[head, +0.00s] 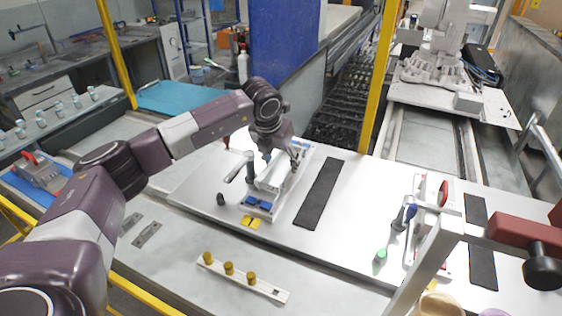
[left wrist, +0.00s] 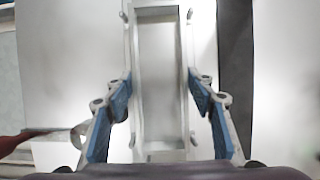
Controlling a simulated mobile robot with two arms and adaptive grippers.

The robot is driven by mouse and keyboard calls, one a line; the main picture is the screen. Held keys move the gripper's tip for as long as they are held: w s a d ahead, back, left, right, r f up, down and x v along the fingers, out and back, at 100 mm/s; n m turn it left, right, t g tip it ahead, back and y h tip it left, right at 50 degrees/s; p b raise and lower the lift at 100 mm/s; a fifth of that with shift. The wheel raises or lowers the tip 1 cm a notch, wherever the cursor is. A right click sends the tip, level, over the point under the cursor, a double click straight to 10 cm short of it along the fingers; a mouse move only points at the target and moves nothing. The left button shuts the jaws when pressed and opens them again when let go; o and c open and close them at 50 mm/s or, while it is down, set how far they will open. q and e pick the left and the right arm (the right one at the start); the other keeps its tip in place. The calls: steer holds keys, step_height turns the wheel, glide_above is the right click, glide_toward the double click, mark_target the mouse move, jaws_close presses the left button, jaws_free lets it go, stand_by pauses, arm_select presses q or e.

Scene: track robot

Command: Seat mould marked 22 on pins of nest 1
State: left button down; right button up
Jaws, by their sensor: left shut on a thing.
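My left gripper (head: 281,165) is over the nest on the white table. In the left wrist view, its blue-padded fingers (left wrist: 160,94) are shut on the long sides of a pale, rectangular, trough-like mould (left wrist: 160,147). The mould also shows under the gripper in the head view (head: 270,182). Its number is not readable. The nest (head: 264,213) has blue blocks at its near end. Small pins (left wrist: 190,16) show beside the mould's corners in the left wrist view. I cannot tell whether the mould rests fully down. My right gripper is not in view.
A black strip (head: 320,193) lies right of the nest. A bar with yellow knobs (head: 240,277) lies in front.

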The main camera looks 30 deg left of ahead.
arm_select(q)
steer(key=shift+r, duration=0.15)
steer(key=c, duration=1)
jaws_free()
steer(key=shift+o, duration=0.9)
steer(key=shift+s+f, duration=0.15)
steer(key=shift+f, duration=0.05)
steer(key=v, duration=1.2)
steer(key=shift+r, duration=0.2)
